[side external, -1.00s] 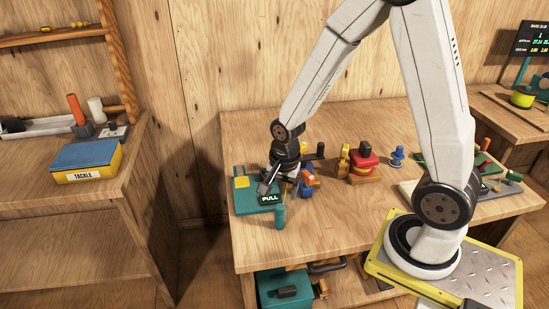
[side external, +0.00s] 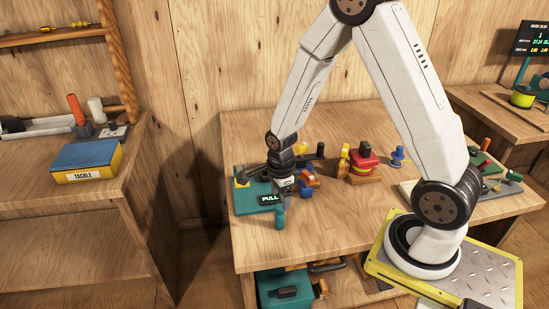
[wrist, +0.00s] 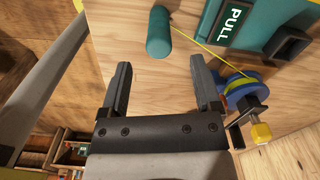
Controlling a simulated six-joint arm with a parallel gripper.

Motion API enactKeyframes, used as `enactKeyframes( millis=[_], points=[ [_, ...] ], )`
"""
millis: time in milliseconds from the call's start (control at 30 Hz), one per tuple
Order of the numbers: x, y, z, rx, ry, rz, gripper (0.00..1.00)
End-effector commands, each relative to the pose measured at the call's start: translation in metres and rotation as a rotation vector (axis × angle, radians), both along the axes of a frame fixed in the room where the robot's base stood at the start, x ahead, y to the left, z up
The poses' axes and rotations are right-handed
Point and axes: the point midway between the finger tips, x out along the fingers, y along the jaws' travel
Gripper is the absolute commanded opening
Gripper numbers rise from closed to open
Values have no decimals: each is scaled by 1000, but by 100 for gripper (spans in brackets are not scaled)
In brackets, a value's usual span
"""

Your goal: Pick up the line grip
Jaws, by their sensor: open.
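The line grip is a teal cylinder (wrist: 159,33) in the wrist view, just beyond the space between my fingertips. A thin yellow line runs from its upper end toward a blue spool (wrist: 241,92). In the side view the grip (side external: 280,217) is at the front edge of the teal unit with the PULL label (side external: 270,198). My gripper (wrist: 160,66) is open and empty, its two dark fingers spread either side of the grip's direction. In the side view my gripper (side external: 283,188) points down behind the grip. Its height above the grip is hard to tell.
The spool's yellow-tipped crank (wrist: 261,132) is close to my right finger. A red and orange item (side external: 364,161) and a blue piece (side external: 397,156) stand farther right on the wooden bench (side external: 330,225). The bench front right of the grip is clear.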

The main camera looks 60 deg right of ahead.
Motion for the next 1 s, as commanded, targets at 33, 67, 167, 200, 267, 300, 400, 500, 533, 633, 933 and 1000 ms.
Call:
enactKeyframes(
  millis=[33, 67, 167, 200, 267, 300, 400, 500, 533, 633, 933, 1000],
  points=[
    [0, 0, -3, 1, 1, 1, 81],
    [0, 0, -5, 1, 1, 1, 81],
    [0, 0, -12, 1, 3, 1, 81],
    [0, 0, -15, 0, 1, 2, 81],
    [0, 0, -18, 1, 1, 2, 81],
    [0, 0, -20, 1, 1, 2, 81],
    [0, 0, -22, 0, 0, 2, 81],
    [0, 0, -22, -1, -1, 2, 81],
    [0, 0, -22, 0, 0, 2, 81],
    [0, 0, -24, 0, 0, 2, 81],
    [0, 2, -45, 0, 2, 3, 81],
    [-1, 2, -52, 1, 3, 3, 81]
  ],
)
